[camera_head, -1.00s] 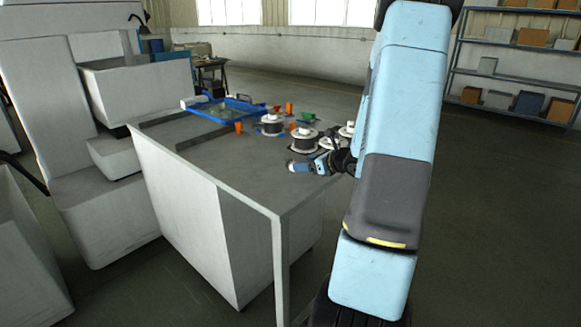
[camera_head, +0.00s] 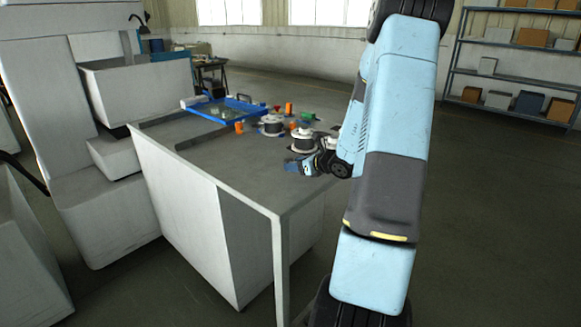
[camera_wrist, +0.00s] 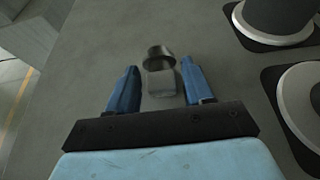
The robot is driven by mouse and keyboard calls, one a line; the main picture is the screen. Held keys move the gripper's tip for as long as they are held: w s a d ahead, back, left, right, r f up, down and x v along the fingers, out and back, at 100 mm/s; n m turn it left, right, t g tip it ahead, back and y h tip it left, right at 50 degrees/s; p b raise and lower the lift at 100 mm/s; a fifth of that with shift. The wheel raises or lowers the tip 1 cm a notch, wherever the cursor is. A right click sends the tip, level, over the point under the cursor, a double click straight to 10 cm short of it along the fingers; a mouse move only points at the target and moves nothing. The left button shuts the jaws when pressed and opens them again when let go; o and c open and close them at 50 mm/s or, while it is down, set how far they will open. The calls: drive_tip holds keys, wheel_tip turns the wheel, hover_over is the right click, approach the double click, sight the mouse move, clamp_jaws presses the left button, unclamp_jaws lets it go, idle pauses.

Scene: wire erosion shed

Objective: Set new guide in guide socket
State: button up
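My gripper (camera_wrist: 160,68) is open in the wrist view, its two blue fingers apart. Between them is a small part, perhaps the new guide, with a pale grey block (camera_wrist: 161,84) and a dark round head (camera_wrist: 158,57). Gaps show between it and both fingers. I cannot tell its exact height relative to the fingertips. In the head view my gripper (camera_head: 294,166) is low over the right part of the grey table, and the small part cannot be made out there. I cannot identify the guide socket in either view.
Wire spools (camera_head: 272,126) stand on dark pads just behind my gripper; spool bases (camera_wrist: 268,32) lie close on the right in the wrist view. A blue tray (camera_head: 207,114), orange cups (camera_head: 289,108) and a green item (camera_head: 307,115) are farther back. The front tabletop (camera_head: 235,165) is clear.

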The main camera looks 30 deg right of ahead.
drive_tip(key=c, duration=0.9)
drive_tip(key=shift+r, duration=0.1)
